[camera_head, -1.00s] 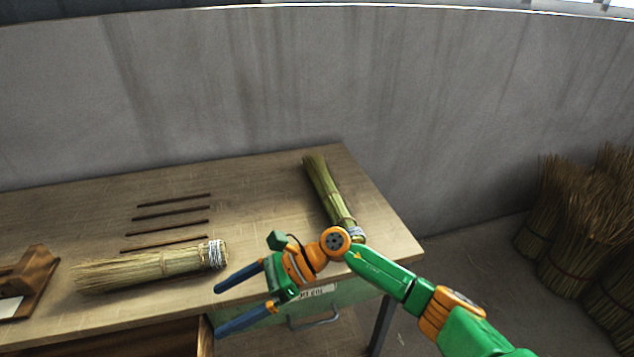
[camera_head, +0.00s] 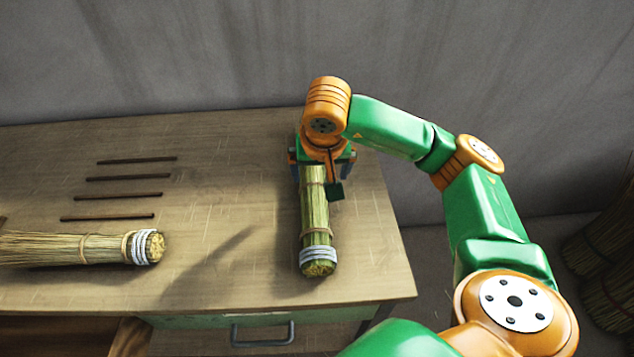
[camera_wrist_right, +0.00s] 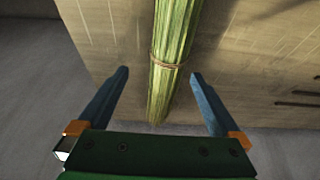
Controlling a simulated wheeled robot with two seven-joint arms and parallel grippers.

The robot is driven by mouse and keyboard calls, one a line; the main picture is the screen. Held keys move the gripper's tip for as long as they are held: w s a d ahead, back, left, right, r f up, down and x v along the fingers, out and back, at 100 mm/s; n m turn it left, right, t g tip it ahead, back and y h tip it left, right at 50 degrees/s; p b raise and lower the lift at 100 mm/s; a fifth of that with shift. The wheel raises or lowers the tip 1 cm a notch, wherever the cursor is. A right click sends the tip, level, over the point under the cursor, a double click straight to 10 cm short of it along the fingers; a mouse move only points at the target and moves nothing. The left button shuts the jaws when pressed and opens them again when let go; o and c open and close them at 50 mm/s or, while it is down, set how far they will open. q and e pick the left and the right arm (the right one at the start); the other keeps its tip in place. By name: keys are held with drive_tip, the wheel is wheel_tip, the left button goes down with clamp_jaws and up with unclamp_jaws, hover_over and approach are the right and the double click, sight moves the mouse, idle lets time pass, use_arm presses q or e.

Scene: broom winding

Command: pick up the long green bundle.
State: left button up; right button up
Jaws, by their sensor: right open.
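The long green bundle (camera_head: 316,215) lies on the right part of the table, its white-bound butt end toward me and its other end under my right gripper. In the right wrist view the bundle (camera_wrist_right: 172,60) runs between the two blue fingers, with a thin tie around it. My right gripper (camera_wrist_right: 160,95) is open, its fingers apart on either side of the bundle, with no visible contact. In the head view the right gripper (camera_head: 322,168) is over the bundle's far end, and its fingers are mostly hidden. My left gripper is not in view.
A paler straw bundle (camera_head: 85,248) lies at the table's left. Several thin dark sticks (camera_head: 125,196) lie behind it. The table (camera_head: 215,265) has bare room between the bundles. A grey wall (camera_head: 200,60) stands behind, and straw sheaves (camera_head: 605,260) stand at the right.

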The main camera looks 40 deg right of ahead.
sight(313, 186)
drive_tip(key=f, duration=0.1)
drive_tip(key=w+f, duration=0.1)
drive_tip(key=f, duration=0.1)
drive_tip(key=a+f+p, duration=0.1)
drive_tip(key=f, duration=0.1)
drive_tip(key=shift+w, duration=0.2)
drive_tip(key=shift+w+d+f, duration=0.2)
drive_tip(key=shift+d+f, duration=0.05)
drive_tip(key=shift+f, duration=0.05)
drive_tip(key=shift+r, duration=0.15)
clamp_jaws()
